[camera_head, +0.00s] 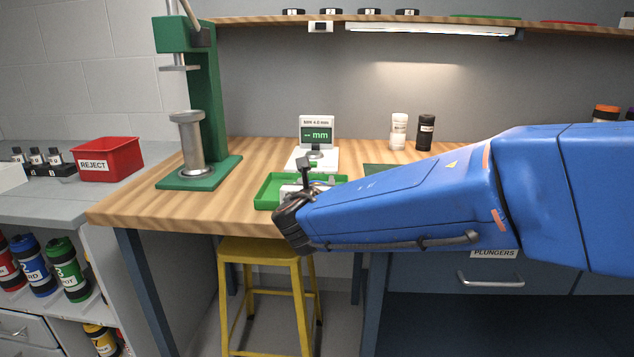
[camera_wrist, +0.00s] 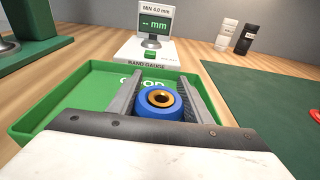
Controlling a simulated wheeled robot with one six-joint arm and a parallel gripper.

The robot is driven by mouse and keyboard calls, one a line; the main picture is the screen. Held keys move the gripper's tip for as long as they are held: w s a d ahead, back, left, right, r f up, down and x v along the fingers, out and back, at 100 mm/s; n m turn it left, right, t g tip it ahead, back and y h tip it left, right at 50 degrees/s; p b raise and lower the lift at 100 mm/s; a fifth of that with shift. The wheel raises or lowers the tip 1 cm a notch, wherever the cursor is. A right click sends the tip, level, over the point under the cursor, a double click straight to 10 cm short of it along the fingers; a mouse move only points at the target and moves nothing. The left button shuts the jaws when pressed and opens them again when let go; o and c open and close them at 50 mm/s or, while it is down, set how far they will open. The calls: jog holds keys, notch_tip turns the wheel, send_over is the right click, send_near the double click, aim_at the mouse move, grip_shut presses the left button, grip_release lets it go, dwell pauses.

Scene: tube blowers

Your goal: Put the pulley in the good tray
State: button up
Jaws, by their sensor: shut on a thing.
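The pulley (camera_wrist: 160,101) is a blue ring with a brass-coloured centre, seen in the wrist view between my gripper's two grey fingers. My gripper (camera_wrist: 156,92) is shut on it. The green good tray (camera_wrist: 68,92) lies below and around the fingers, its lettering partly covered. In the head view the tray (camera_head: 264,193) sits near the table's front edge, and my gripper (camera_head: 306,172) is over it. The pulley cannot be made out in the head view. I cannot tell whether the pulley touches the tray floor.
A band gauge (camera_head: 316,158) with a small screen stands just behind the tray. A green press (camera_head: 203,120) is to the left, with a red reject tray (camera_head: 107,160) beyond it. A green mat (camera_wrist: 268,100) lies right of the tray. White and black bottles (camera_head: 399,132) stand at the back.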

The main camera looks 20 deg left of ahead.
jog(key=shift+f, duration=0.5)
jog(key=o, duration=1.3)
jog(key=shift+f, duration=0.1)
jog(key=v, duration=0.4)
jog(key=r+v, duration=0.1)
jog(key=v, duration=0.7)
jog(key=shift+r, duration=0.15)
